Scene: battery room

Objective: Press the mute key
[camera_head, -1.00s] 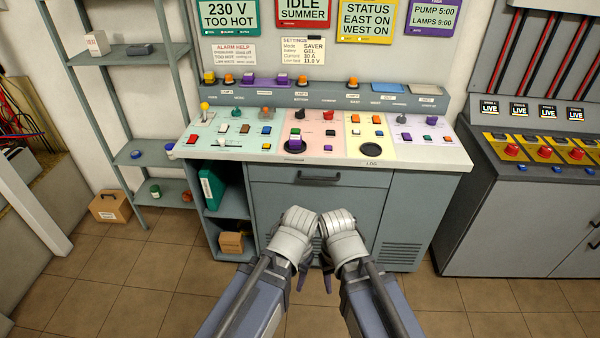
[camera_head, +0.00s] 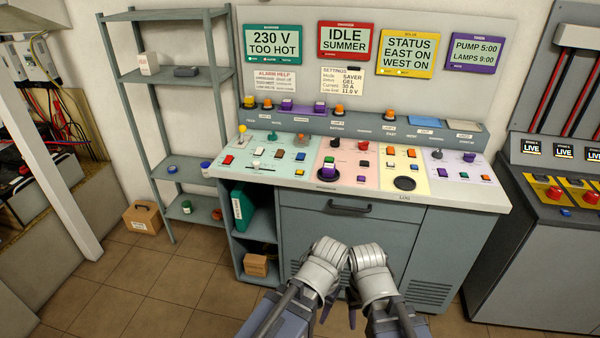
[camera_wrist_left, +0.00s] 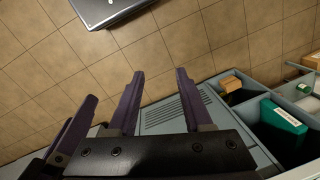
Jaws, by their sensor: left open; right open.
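The control bench (camera_head: 470,195) stands ahead in the head view, with several small coloured keys and knobs on its top. The pale green panel (camera_head: 243,172) at its left bears a red key (camera_head: 228,160), a yellow-topped lever (camera_head: 242,130) and other keys. The small labels are too blurred to tell which key is mute. My left gripper (camera_head: 325,312) is low in front of the bench, apart from the keys; its spread purple fingers show in the left wrist view (camera_wrist_left: 160,76), empty. My right gripper (camera_head: 351,317) is beside it, open and apart from the bench.
Several wall screens hang above the bench, with an alarm help card (camera_head: 275,80) and a settings card (camera_head: 341,82). A grey shelf rack (camera_head: 150,75) stands left, with a cardboard box (camera_head: 142,217) beside it. A grey cabinet (camera_head: 530,250) is right. The tiled floor at front left is clear.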

